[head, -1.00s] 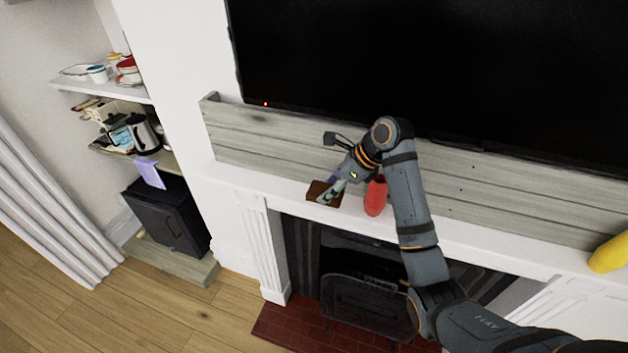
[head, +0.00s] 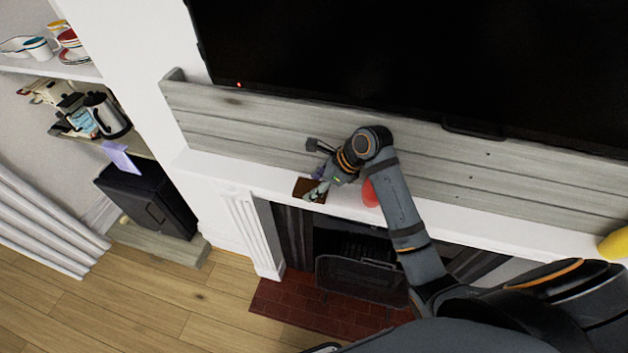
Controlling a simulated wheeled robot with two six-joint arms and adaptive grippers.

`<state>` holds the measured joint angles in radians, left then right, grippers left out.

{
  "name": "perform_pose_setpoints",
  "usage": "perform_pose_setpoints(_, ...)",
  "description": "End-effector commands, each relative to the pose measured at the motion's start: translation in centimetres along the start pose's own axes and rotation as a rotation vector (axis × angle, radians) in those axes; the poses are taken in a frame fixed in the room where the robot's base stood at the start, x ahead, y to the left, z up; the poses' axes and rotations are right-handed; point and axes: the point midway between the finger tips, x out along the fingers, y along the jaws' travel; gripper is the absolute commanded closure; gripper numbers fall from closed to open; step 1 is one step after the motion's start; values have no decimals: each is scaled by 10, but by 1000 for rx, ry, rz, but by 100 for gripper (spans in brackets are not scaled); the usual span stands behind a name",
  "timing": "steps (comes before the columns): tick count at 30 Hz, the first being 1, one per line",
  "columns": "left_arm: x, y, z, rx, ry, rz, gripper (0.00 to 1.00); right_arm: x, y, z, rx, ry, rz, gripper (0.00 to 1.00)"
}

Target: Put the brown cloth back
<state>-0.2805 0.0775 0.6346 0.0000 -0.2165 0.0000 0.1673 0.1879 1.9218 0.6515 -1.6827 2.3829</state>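The brown cloth (head: 302,185) is a small dark brown patch on the white mantel shelf (head: 230,178), left of the red object. My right gripper (head: 317,191) reaches in from the right, with its fingers over the cloth and covering part of it. The fingers are small here, and I cannot tell whether they are open or closed on the cloth. My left gripper is not in view.
A red object (head: 369,193) stands close beside my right gripper, partly behind my arm. A yellow object (head: 615,244) is at the mantel's right end. A grey plank board (head: 240,130) and a black television (head: 400,60) are behind. The fireplace (head: 350,280) is below.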

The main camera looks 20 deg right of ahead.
Motion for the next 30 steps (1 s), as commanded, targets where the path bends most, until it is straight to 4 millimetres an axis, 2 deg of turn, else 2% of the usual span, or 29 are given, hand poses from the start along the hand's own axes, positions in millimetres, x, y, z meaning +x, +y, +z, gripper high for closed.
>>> perform_pose_setpoints(1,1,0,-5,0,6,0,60,2,1,-2,2,5,5,34)
perform_pose_setpoints(2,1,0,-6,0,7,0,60,2,1,-2,2,5,5,30)
perform_pose_setpoints(5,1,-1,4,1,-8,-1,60,1,1,-2,2,5,4,17)
perform_pose_setpoints(9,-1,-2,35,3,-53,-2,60,1,1,-2,2,4,4,17)
perform_pose_setpoints(11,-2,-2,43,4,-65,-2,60,1,1,-2,2,4,4,17)
perform_pose_setpoints(14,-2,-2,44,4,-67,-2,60,1,1,-2,2,4,4,17)
perform_pose_setpoints(17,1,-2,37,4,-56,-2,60,-5,0,-2,1,4,1,17)
perform_pose_setpoints(20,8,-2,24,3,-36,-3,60,-21,-1,-3,-3,5,-3,17)
perform_pose_setpoints(23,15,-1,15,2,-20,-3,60,-46,-2,-4,-6,7,-5,17)
perform_pose_setpoints(27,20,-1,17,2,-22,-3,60,-80,-2,-4,-3,9,-4,17)
perform_pose_setpoints(30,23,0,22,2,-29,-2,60,-98,-1,-3,-1,9,-1,17)
